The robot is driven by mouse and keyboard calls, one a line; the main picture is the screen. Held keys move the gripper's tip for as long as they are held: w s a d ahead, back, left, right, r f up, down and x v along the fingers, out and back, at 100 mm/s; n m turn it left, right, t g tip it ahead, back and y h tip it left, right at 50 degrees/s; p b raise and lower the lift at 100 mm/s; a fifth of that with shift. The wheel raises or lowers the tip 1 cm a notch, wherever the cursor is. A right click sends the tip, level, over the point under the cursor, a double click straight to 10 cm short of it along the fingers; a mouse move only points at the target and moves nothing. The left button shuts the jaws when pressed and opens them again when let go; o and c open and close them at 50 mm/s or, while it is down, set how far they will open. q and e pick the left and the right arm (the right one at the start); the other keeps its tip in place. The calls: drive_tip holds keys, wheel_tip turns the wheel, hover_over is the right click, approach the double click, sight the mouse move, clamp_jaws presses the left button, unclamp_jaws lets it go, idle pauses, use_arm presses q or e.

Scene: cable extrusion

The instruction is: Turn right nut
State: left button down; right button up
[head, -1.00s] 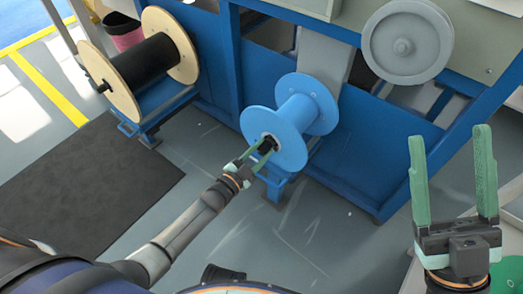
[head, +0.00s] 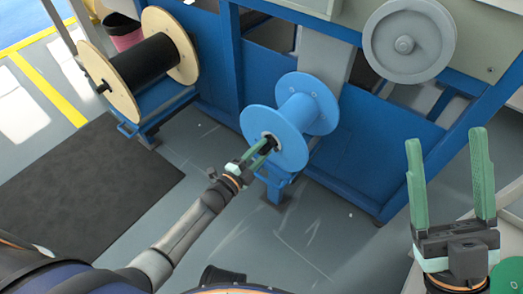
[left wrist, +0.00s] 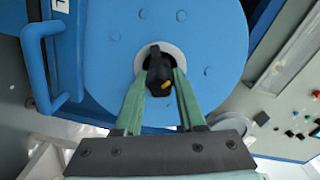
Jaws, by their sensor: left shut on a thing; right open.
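The black nut (left wrist: 158,75) sits at the centre of the blue spool's near face, inside a pale ring. It has a small yellow mark. The blue spool (head: 288,145) stands on a blue frame against the machine. My left gripper (head: 262,148) reaches to the spool hub, its green fingers on either side of the nut; they also show in the left wrist view (left wrist: 160,88). It is shut on the nut, which the fingers partly hide in the head view. My right gripper (head: 447,165) is open and empty at the right, fingers pointing up.
A wooden-flanged spool of black cable (head: 140,70) stands on a blue stand at the left. A grey wheel (head: 409,42) is mounted on the machine's upper right. A dark mat (head: 85,190) lies on the floor at left. A green disc (head: 509,275) is at the lower right.

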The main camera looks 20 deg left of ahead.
idle(0.3)
use_arm(q)
drive_tip(key=c, duration=0.5)
unclamp_jaws()
drive_tip(key=p+v, duration=0.3)
drive_tip(key=v, duration=0.9)
drive_tip(key=shift+s+p, duration=0.25)
drive_tip(key=shift+p, duration=0.05)
use_arm(e)
drive_tip(key=shift+d+r+n, duration=0.15)
drive_tip(key=shift+r, duration=0.85)
drive_tip(key=shift+d+r+n, duration=0.1)
drive_tip(key=shift+r+n, duration=0.05)
drive_tip(key=shift+r, duration=0.8)
use_arm(q)
drive_tip(key=shift+a, duration=0.1)
use_arm(e)
drive_tip(key=shift+s+a+f, duration=0.1)
